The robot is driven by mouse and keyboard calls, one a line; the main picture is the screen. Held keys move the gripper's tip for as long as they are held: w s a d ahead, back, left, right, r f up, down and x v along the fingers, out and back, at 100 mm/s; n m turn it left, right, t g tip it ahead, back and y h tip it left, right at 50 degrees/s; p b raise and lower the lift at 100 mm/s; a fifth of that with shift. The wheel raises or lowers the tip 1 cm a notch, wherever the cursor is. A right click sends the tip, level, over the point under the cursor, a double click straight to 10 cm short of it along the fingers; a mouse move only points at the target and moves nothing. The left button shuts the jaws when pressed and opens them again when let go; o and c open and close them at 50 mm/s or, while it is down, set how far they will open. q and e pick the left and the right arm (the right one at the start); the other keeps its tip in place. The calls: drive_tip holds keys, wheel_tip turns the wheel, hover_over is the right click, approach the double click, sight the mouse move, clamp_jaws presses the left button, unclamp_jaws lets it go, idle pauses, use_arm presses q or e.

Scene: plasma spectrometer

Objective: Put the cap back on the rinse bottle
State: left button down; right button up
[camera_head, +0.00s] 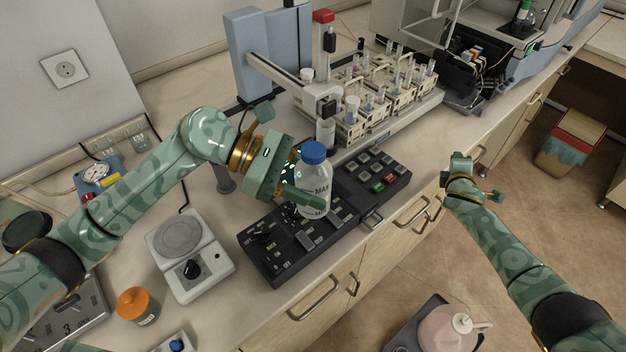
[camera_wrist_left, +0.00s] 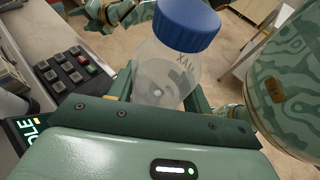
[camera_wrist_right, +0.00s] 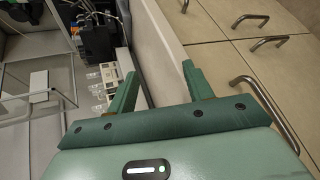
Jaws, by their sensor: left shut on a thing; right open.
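A clear bottle (camera_head: 314,183) with dark "MAX" lettering has a blue cap (camera_head: 313,153) seated on its neck. My left gripper (camera_head: 308,188) is shut around the bottle body, over the black keypad console. The left wrist view shows the bottle (camera_wrist_left: 163,80) between the fingers, with the cap (camera_wrist_left: 188,22) on top and the bottle leaning a little. Whether the cap is fully tightened I cannot tell. My right gripper (camera_head: 459,172) is open and empty, out past the counter's front edge. Its fingers (camera_wrist_right: 165,88) also show apart in the right wrist view.
The keypad console (camera_head: 285,263) lies under the bottle. A sampler with vial racks (camera_head: 350,128) stands behind. A white hotplate (camera_head: 192,262) and an orange-capped jar (camera_head: 137,306) are at left. A pinkish jug (camera_head: 445,332) sits low at the bottom.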

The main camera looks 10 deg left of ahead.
drive_tip(key=w+a+r+n+t+y, duration=0.1)
drive_tip(key=w+a+r+n+t, duration=0.15)
drive_tip(key=r, duration=0.65)
drive_tip(key=w+a+r+n+t+y, duration=0.1)
drive_tip(key=w+a+r+n+t, duration=0.2)
drive_tip(key=r, duration=0.6)
drive_tip(key=w+a+r+n+t+y, duration=0.15)
drive_tip(key=w+r, duration=0.25)
drive_tip(key=r, duration=0.5)
drive_tip(key=s+a+r+n+g+y, duration=0.2)
drive_tip(key=a+r+n+y, duration=0.5)
drive_tip(key=a, duration=0.3)
drive_tip(key=s+a+r+n+g+y, duration=0.1)
drive_tip(key=s+a+r+n+y, duration=0.3)
drive_tip(key=a+r+n, duration=0.5)
drive_tip(key=s+a+n+g+y, duration=0.3)
drive_tip(key=s+a+n+g, duration=1.25)
drive_tip(key=a+n, duration=0.35)
drive_tip(key=n+g+h, duration=0.1)
drive_tip(key=n+h, duration=1.2)
drive_tip(key=h, duration=0.1)
hover_over(314, 149)
wheel_tip(314, 149, down, 7)
drive_tip(key=shift+f, duration=0.1)
drive_tip(key=shift+f, duration=3.95)
